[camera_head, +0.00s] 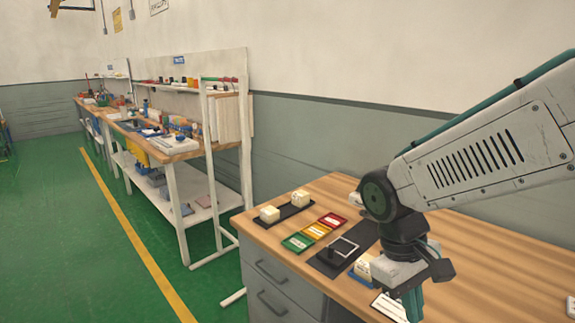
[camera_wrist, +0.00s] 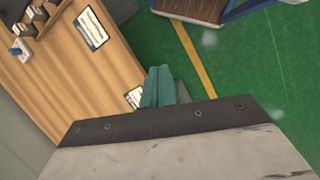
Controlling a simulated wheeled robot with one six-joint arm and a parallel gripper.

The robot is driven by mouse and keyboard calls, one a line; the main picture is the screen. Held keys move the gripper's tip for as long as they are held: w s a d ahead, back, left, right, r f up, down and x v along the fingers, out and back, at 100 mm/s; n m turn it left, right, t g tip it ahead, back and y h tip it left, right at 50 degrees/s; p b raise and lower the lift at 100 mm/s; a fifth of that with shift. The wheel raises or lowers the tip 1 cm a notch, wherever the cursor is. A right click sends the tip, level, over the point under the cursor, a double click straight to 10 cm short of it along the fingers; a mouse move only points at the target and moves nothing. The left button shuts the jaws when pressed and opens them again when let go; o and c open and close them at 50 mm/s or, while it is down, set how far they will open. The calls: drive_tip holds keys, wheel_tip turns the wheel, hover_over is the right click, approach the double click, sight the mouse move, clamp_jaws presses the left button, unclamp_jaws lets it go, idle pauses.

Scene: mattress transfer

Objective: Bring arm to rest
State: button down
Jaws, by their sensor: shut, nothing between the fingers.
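My arm reaches in from the right in the head view and bends down over the wooden desk (camera_head: 480,262). My gripper (camera_head: 412,306) points down near the desk's front edge, with teal fingers. In the wrist view my gripper (camera_wrist: 158,78) shows its two teal fingers closed together with nothing between them. Below them lie the desk's edge and the green floor.
On the desk are a black tray (camera_head: 286,214) with two cream blocks, green (camera_head: 298,242), yellow (camera_head: 317,230) and red (camera_head: 332,219) cards, and a dark mat (camera_head: 331,265). A cluttered workbench (camera_head: 172,146) stands at the back left. The green floor (camera_head: 75,235) is clear.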

drive_tip(key=s+d+r+m+t+y, duration=0.2)
drive_tip(key=s+d+r+m, duration=0.3)
drive_tip(key=s, duration=0.5)
wheel_tip(320, 180, up, 2)
drive_tip(key=shift+s+d+r+t+y, duration=0.25)
drive_tip(key=shift+d+t+y, duration=0.15)
drive_tip(key=shift+t, duration=0.5)
drive_tip(key=shift+d, duration=0.1)
